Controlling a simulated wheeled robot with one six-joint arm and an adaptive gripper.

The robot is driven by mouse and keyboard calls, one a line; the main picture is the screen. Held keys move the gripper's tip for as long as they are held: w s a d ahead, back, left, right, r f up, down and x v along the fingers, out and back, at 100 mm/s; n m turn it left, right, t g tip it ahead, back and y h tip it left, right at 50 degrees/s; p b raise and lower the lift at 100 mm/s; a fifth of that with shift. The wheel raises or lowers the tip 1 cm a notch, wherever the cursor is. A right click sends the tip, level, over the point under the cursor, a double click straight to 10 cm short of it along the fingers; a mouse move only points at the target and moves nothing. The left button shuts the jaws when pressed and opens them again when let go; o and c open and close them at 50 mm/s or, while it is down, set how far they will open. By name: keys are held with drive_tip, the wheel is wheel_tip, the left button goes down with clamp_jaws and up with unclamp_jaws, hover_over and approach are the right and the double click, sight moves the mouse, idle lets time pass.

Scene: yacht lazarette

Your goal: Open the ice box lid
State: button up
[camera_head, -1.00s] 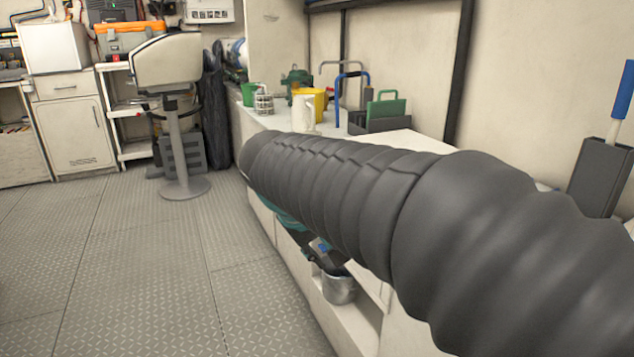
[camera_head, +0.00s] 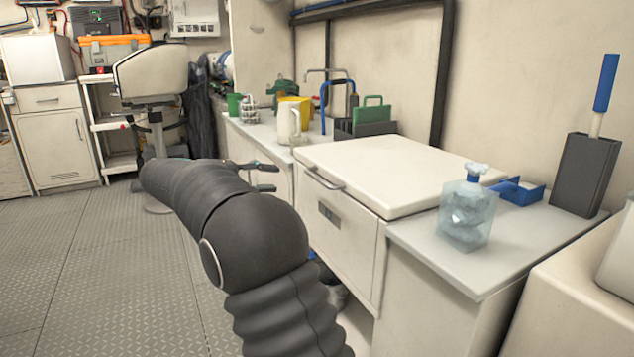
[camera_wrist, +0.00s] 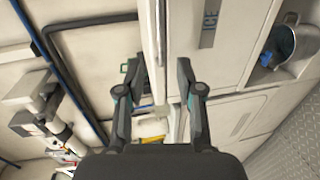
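The white ice box lid (camera_head: 405,172) lies flat and closed on the ice box (camera_head: 345,235), right of centre in the head view. A bar handle (camera_head: 323,180) runs along the lid's front edge. In the wrist view the box front with its "ICE" label (camera_wrist: 209,27) is at the upper right. My gripper (camera_head: 268,177) is left of the lid's front edge, partly hidden behind my arm. In the wrist view my gripper (camera_wrist: 160,72) has its fingers spread, with the lid edge and handle showing beyond the gap. I see nothing held.
A clear bag of ice (camera_head: 466,215) stands on the counter right of the lid, near a blue tray (camera_head: 517,191) and a dark holder (camera_head: 585,174). A white jug (camera_head: 288,124) and a green board (camera_head: 372,110) stand behind. The floor (camera_head: 115,270) at left is open.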

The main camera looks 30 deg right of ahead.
sight(317, 179)
drive_tip(key=d+f, duration=0.1)
drive_tip(key=d, duration=0.3)
drive_tip(key=d+b, duration=0.1)
drive_tip(key=d, duration=0.4)
drive_tip(key=d+f, duration=0.1)
drive_tip(key=d, duration=0.3)
drive_tip(key=shift+w+d+f, duration=0.15)
drive_tip(key=shift+w+f, duration=0.05)
drive_tip(key=shift+f, duration=0.1)
clamp_jaws()
